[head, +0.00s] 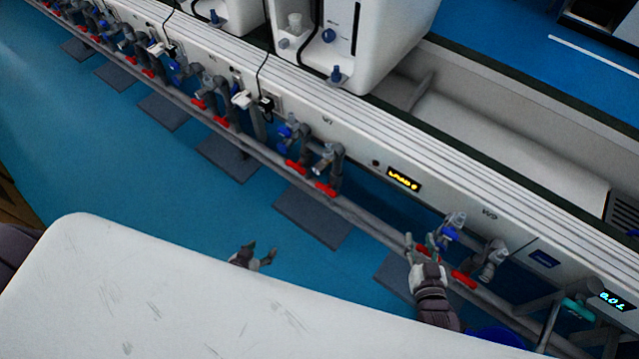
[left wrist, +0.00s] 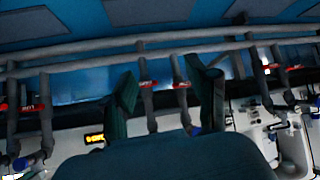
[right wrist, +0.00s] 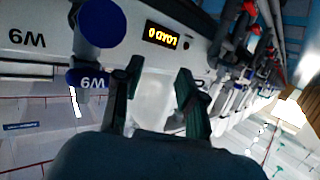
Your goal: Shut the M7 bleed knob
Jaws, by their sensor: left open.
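Blue valve knobs sit on grey pipes along the white testline. One blue knob (head: 287,130) is beside a panel label (head: 327,121) that may read M7, but it is too small to be sure. Another blue knob (head: 449,235) is nearer, by a second label. My right gripper (head: 424,250) is open and empty close to this nearer knob, in front of the pipe. In the right wrist view a large blue knob (right wrist: 100,22) is left of its fingers, apart from them. My left gripper (head: 262,258) is open and empty over the floor, away from the line.
Red-handled valves (head: 297,167) line the low pipe rail. A yellow-lit display (head: 404,179) is on the panel between the two labels. A white surface (head: 150,290) fills the lower left.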

